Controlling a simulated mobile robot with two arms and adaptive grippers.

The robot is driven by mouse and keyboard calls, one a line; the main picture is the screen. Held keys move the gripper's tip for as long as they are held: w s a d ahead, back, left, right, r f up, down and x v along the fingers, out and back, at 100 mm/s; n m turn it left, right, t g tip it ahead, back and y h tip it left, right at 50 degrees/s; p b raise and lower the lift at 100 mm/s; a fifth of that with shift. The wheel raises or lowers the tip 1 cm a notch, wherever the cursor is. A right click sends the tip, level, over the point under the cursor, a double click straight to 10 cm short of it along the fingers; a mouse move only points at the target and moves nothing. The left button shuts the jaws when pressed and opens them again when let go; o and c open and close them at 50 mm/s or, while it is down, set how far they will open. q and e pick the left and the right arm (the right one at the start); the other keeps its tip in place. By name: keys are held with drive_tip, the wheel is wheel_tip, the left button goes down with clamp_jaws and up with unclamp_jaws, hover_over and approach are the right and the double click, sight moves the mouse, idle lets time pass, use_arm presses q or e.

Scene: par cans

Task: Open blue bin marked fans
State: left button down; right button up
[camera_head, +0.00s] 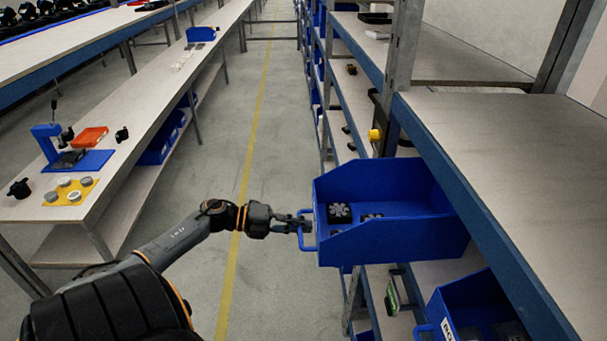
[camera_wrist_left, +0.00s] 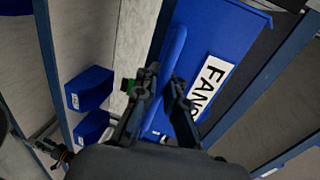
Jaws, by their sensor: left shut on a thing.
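The blue bin (camera_head: 395,241) sticks out from the rack on the right, past the shelf edge, with its open top showing. Dark fans (camera_head: 340,212) lie inside it. Its front carries a blue handle (camera_head: 308,231) facing the aisle. In the left wrist view the bin's front (camera_wrist_left: 222,45) has a white label (camera_wrist_left: 210,85) whose visible letters read FAN; the rest is hidden by a finger. My left gripper (camera_head: 301,225) is shut on the handle; its fingers also show in the left wrist view (camera_wrist_left: 163,95). My right gripper is not in view.
A second blue bin (camera_head: 478,305) sits lower right on the rack. A shelf board (camera_head: 510,150) lies above the fans bin's right side. The aisle floor (camera_head: 262,110) between is clear.

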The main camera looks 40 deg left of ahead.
use_arm(q)
drive_tip(key=c, duration=1.4)
unclamp_jaws()
drive_tip(key=shift+r, duration=0.1)
drive_tip(key=shift+s+a, duration=0.1)
drive_tip(key=v, duration=1.2)
